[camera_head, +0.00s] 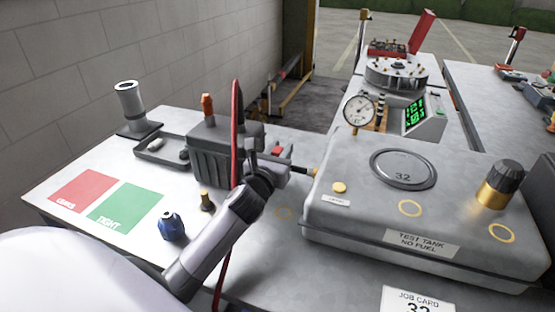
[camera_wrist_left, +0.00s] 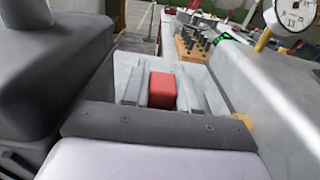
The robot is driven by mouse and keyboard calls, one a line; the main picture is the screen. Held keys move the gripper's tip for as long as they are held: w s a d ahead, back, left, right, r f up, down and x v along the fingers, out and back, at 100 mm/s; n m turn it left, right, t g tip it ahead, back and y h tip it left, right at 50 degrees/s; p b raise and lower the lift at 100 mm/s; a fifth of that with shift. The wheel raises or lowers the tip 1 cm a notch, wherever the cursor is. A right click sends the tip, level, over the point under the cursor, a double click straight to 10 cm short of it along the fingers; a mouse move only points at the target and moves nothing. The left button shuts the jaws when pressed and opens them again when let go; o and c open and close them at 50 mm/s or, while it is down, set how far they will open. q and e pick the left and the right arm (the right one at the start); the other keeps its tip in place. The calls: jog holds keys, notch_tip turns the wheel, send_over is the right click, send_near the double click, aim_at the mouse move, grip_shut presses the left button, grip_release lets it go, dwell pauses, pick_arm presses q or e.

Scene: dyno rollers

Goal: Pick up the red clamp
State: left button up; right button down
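The red clamp shows as a small red piece (camera_head: 277,150) by my left fingertips in the head view, just right of the grey battery. In the left wrist view the red clamp (camera_wrist_left: 162,90) is a red block between the two grey fingers of my left gripper (camera_wrist_left: 163,78). It nearly fills the gap, and I cannot tell whether both fingers press on it. In the head view my left gripper (camera_head: 291,164) points right, low over the bench, partly hidden by its own wrist. My right gripper is in neither view.
The ribbed grey battery (camera_head: 213,160) is close left of the gripper. The grey test tank (camera_head: 345,215) stands close right. A blue knob-like piece (camera_head: 171,226) and a brass piece (camera_head: 207,201) sit in front. A shallow tray (camera_head: 150,155) lies left. Red and green mats lie front left.

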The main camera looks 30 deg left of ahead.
pick_arm(q)
grip_shut()
